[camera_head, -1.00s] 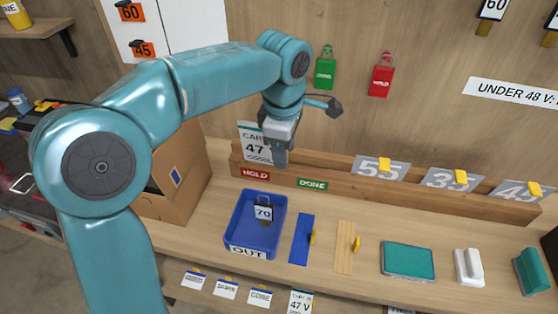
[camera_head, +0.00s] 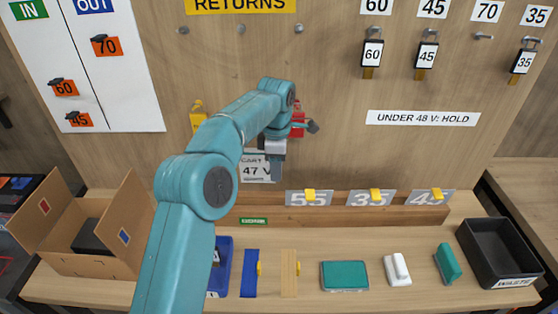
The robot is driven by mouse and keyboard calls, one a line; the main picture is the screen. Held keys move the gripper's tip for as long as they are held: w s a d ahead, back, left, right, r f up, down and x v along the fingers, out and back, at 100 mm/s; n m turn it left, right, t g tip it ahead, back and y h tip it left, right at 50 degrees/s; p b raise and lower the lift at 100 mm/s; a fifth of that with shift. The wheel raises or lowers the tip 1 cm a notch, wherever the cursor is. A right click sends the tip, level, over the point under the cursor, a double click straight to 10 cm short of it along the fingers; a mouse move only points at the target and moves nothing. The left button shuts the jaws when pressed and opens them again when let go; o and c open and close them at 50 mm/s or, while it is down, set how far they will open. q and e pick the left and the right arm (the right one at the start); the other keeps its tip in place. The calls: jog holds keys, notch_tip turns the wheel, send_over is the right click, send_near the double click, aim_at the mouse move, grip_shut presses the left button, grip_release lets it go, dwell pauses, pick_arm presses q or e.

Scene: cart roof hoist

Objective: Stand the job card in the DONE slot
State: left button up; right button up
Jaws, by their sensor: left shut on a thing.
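The job card (camera_head: 254,172), white with "CART" and "47 V", is upright in front of the back wall. My left gripper (camera_head: 275,171) is shut on its right edge. The card appears just above the long wooden rack (camera_head: 390,216), over the green DONE label (camera_head: 253,221). Whether its lower edge touches the rack is not clear. The DONE slot itself is hard to make out. My left arm covers the rack's left end, and the HOLD label is hidden. My right gripper is out of view.
Number plates (camera_head: 309,198) with yellow grips stand along the rack to the right. A blue tray (camera_head: 224,283), a teal pad (camera_head: 344,275), a white-handled block (camera_head: 397,269) and a black WASTE bin (camera_head: 498,253) are on the bench. An open cardboard box (camera_head: 85,262) stands left.

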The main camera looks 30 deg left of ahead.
pick_arm(q)
notch_tip(320, 180, down, 8)
jog(key=a, duration=0.2)
jog(key=shift+a+g+b, duration=0.2)
jog(key=shift+g+b, duration=0.1)
jog(key=shift+b, duration=0.15)
jog(key=shift+s+d+f+b, duration=0.1)
jog(key=shift+s+f+b, duration=0.2)
jog(key=shift+s, duration=0.05)
jog(key=shift+c, duration=0.5)
jog(key=shift+w+a+f, duration=0.2)
jog(key=shift+w+f, duration=0.1)
jog(key=shift+w, duration=0.05)
jog(key=shift+r, duration=0.15)
jog(key=shift+h+p, duration=0.3)
jog(key=shift+p, duration=0.3)
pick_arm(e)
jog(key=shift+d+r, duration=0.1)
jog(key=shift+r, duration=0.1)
